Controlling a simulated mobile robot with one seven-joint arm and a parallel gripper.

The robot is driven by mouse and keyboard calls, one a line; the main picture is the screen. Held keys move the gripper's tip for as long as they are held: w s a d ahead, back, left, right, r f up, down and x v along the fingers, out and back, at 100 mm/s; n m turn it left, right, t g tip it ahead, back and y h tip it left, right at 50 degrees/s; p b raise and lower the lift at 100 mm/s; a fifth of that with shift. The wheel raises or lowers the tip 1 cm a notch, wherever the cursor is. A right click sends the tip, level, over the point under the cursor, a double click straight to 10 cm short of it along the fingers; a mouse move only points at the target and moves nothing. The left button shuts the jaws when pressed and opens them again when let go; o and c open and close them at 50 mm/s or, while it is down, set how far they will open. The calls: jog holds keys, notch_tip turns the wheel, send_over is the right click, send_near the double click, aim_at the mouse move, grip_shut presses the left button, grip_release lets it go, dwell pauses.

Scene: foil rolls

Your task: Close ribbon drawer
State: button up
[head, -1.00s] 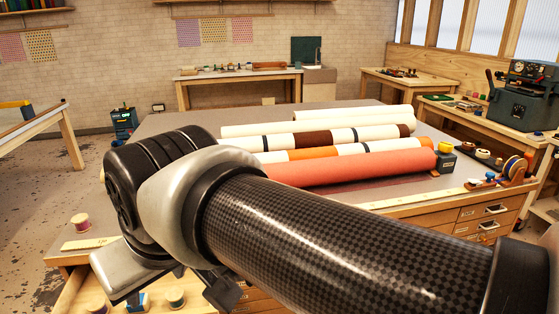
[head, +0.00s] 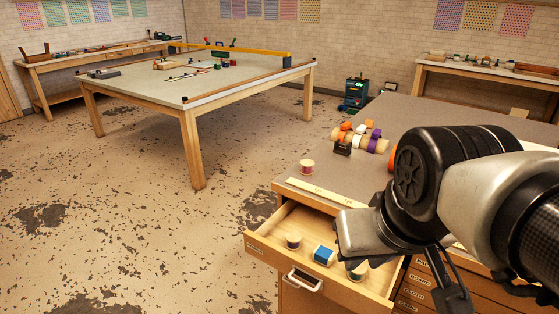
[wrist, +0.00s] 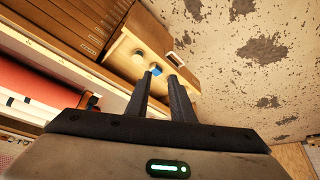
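The pulled-out drawer (head: 262,247) at the near left corner of the wooden bench is open, with a metal handle (head: 305,280) on its front. It holds thread spools (head: 293,241) and a blue item (head: 323,256). My arm partly covers its right side. The open drawer also shows in the wrist view (wrist: 122,50), ahead of my gripper (wrist: 162,76). My gripper's two dark fingers are apart with nothing between them. They overlap the drawer's edge in the picture; I cannot tell whether they touch it. Whether this is the ribbon drawer is not readable.
Closed labelled drawers (head: 420,283) lie right of the open one. On the benchtop stand a spool (head: 306,167) and a rack of colourful rolls (head: 360,138). A separate table (head: 215,88) stands at the back left. The floor left of the drawer is clear.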

jog(key=w+f+n+g+h, duration=0.1)
jog(key=f+n, duration=0.1)
jog(key=w+a+f+n+g+h, duration=0.1)
jog(key=f+n, duration=0.1)
jog(key=w+a+f+n+g+h, duration=0.1)
jog(key=w+f+n+g, duration=0.1)
jog(key=shift+a+f, duration=0.15)
jog(key=shift+f, duration=0.1)
grip_shut()
jog(key=n+t+h, duration=0.8)
jog(key=n+t, duration=0.5)
jog(key=n, duration=0.9)
send_near(266, 255)
jog(key=b+x, duration=0.1)
jog(key=x, duration=0.5)
jog(key=shift+w+d, duration=0.2)
